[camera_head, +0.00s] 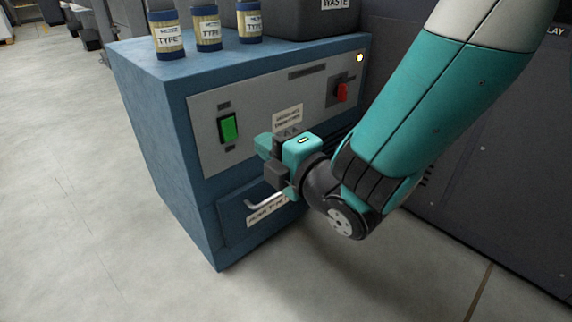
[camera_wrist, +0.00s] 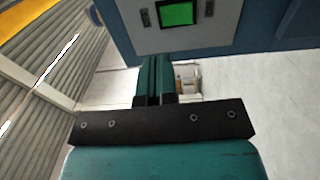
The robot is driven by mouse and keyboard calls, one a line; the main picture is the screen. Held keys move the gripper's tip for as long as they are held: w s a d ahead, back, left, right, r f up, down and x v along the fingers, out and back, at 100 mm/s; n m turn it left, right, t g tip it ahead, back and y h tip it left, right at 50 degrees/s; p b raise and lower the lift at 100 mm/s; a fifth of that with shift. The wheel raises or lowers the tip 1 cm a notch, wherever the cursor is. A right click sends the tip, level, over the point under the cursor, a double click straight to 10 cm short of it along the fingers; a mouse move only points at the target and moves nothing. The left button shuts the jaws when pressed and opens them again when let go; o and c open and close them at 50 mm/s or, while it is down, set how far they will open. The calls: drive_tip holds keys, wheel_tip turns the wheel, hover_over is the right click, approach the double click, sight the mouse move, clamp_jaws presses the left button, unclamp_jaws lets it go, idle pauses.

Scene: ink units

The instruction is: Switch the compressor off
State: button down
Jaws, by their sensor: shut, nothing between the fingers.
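A blue cabinet (camera_head: 160,140) carries a grey front panel with two switches. A green rocker switch (camera_head: 228,127) is on the panel's left; it also shows in the wrist view (camera_wrist: 177,13) at the top. A red switch (camera_head: 342,91) is on the panel's right, below a small lit yellowish lamp (camera_head: 360,57). The labels by the switches are too small to read. My gripper (camera_head: 264,146) is shut and empty, in front of the panel, right of and slightly below the green switch. In the wrist view its fingertips (camera_wrist: 157,60) lie below the green switch, apart from it.
Several containers stand on the cabinet top: three labelled bottles (camera_head: 207,27) and a dark WASTE bin (camera_head: 314,20). A drawer (camera_head: 236,222) with a protruding handle (camera_head: 266,202) is below the gripper. A dark cabinet (camera_head: 490,150) stands at right.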

drive_tip(key=p+v, duration=0.2)
drive_tip(key=p, duration=0.2)
drive_tip(key=p+v, duration=0.2)
drive_tip(key=p, duration=0.2)
drive_tip(key=shift+s+r, duration=0.1)
drive_tip(key=shift+r, duration=0.3)
